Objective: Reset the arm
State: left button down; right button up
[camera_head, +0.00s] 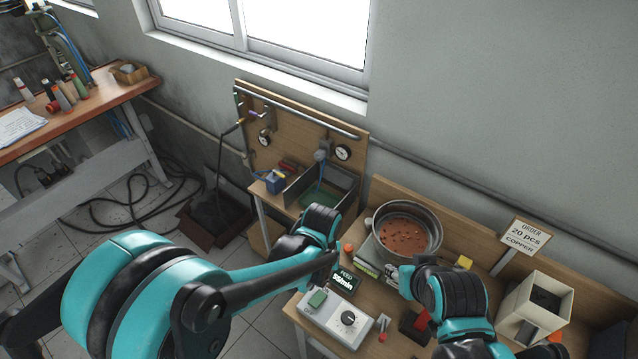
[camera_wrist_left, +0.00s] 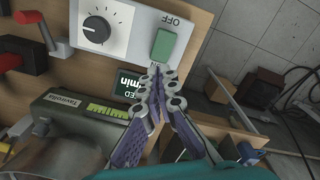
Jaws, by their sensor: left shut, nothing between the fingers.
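My left gripper (camera_wrist_left: 158,78) is shut and empty in the left wrist view. Its tips lie just below the green switch (camera_wrist_left: 163,46) in that picture; I cannot tell whether they touch it. The switch (camera_head: 317,298) sits on a white control panel (camera_head: 336,318) with a black dial (camera_head: 348,318); the word OFF shows above it in the wrist view. In the head view my left arm reaches in beside the feed display (camera_head: 345,281), and its fingers are hidden.
A metal bowl (camera_head: 407,229) of copper-coloured pieces stands behind the arms. A white bin (camera_head: 535,306) and an order sign (camera_head: 524,238) stand at the right. A pegboard with gauges (camera_head: 343,152) is behind. Red and black parts crowd the bench front.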

pick_arm(q)
jog(key=s+a+r+t+b, duration=0.1)
jog(key=a+t+b, duration=0.1)
jog(key=a, duration=0.4)
jog(key=s+a+r+t+b, duration=0.2)
jog(key=a+b, duration=0.2)
jog(key=a, duration=0.2)
jog(key=s+a+r+n+t+b, duration=0.1)
jog(key=s+a+t+b, duration=0.1)
jog(key=a, duration=0.4)
jog(key=shift+r+t+b, duration=0.2)
jog(key=shift+t+b, duration=0.4)
jog(key=shift+b, duration=0.45)
